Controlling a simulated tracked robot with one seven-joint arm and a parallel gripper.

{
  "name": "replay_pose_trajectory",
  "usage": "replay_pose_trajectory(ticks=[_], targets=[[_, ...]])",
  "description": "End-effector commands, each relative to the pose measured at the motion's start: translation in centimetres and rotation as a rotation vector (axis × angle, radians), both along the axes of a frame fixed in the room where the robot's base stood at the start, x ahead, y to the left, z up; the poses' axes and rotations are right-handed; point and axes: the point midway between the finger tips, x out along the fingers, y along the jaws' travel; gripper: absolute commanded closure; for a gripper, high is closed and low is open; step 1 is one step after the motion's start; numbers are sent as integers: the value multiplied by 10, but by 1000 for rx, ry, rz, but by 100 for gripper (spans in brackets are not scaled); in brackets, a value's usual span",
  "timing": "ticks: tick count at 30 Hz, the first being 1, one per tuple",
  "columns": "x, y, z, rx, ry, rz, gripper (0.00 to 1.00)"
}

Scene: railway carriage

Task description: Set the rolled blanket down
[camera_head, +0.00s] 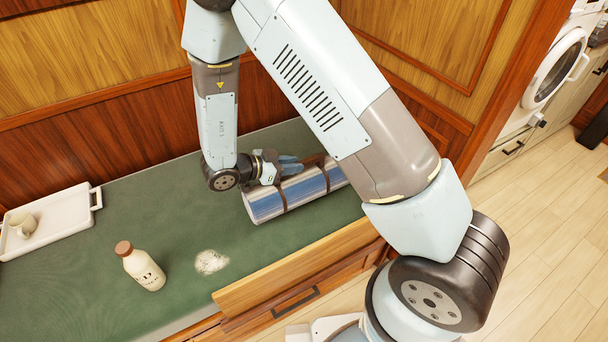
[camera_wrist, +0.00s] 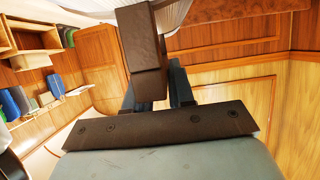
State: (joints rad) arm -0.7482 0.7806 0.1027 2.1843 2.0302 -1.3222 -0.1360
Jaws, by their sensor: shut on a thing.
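The rolled blanket (camera_head: 268,202) is a blue and white striped roll with brown straps. It lies level at the green bunk top (camera_head: 185,215), right of the middle, and its right end is hidden behind my arm. My gripper (camera_head: 298,165) is at the upper side of the roll, shut on its brown strap or handle. I cannot tell whether the roll's underside touches the bunk. In the wrist view, my gripper's dark fingers (camera_wrist: 158,92) show beyond a brown bar, and a pale ribbed shape at the top is too cut off to identify.
A white tray (camera_head: 62,226) with a cup (camera_head: 24,226) stands at the far left. A pale speckled patch (camera_head: 211,262) lies near the wooden front edge (camera_head: 300,268). Wood panelling closes off the back.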

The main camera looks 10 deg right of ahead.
Motion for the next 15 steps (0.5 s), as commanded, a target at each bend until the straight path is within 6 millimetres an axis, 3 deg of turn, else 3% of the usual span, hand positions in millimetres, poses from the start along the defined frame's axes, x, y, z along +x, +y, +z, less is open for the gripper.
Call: replay_pose_trajectory(ticks=[7, 15], targets=[[38, -29, -21, -1, 0, -7, 100], [63, -45, -58, -1, -1, -7, 100]])
